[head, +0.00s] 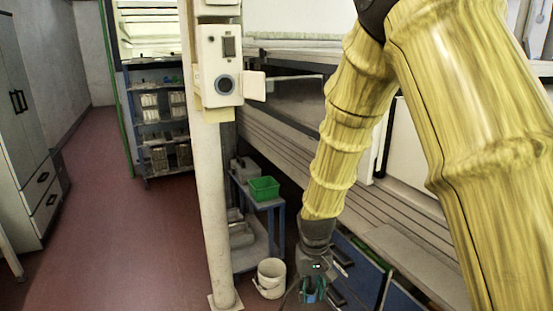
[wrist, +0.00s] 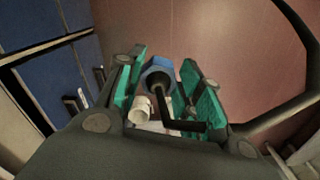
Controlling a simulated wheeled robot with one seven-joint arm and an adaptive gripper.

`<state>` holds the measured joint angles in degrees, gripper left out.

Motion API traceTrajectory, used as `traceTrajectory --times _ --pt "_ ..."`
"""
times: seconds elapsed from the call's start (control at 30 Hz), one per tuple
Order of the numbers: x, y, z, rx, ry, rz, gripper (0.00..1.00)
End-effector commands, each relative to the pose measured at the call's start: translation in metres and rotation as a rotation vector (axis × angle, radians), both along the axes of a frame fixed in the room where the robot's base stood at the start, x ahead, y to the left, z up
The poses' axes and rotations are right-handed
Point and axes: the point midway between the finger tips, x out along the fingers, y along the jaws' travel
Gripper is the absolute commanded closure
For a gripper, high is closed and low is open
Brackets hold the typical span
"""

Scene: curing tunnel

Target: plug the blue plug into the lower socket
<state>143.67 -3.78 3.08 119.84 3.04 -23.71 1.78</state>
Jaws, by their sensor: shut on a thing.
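The blue plug (wrist: 158,70) sits between the green finger pads of my gripper (wrist: 163,88) in the wrist view, with a black stem running back from it. My gripper (head: 314,292) hangs low in the head view, shut on the plug, near the bottom edge; the plug is hard to make out there. Only the bottom of an upper box (head: 221,5) shows.
The white post (head: 209,200) stands left of my gripper. A white bucket (head: 271,277) is beside the gripper on the floor. A small blue table holds a green bin (head: 263,188). Blue drawers (head: 356,265) are close on the right. The red floor (head: 110,240) at left is clear.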

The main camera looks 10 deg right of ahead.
Motion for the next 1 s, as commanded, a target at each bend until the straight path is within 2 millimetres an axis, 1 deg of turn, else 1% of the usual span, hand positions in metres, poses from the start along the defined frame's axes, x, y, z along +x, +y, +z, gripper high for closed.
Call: traceTrajectory --times 0.33,0.47,0.57,0.67,0.8,1.0 --pt "0.0 -0.001 0.0 0.0 -0.001 -0.001 0.85" --pt "0.006 0.001 0.009 0.0 -0.02 0.003 0.85" --pt "0.017 0.005 0.025 0.0 -0.065 0.012 0.85" --pt "0.035 0.013 0.05 0.001 -0.142 0.028 0.85" --pt "0.063 0.027 0.09 0.008 -0.289 0.056 0.85" --pt "0.096 0.048 0.149 0.026 -0.535 0.092 0.85"
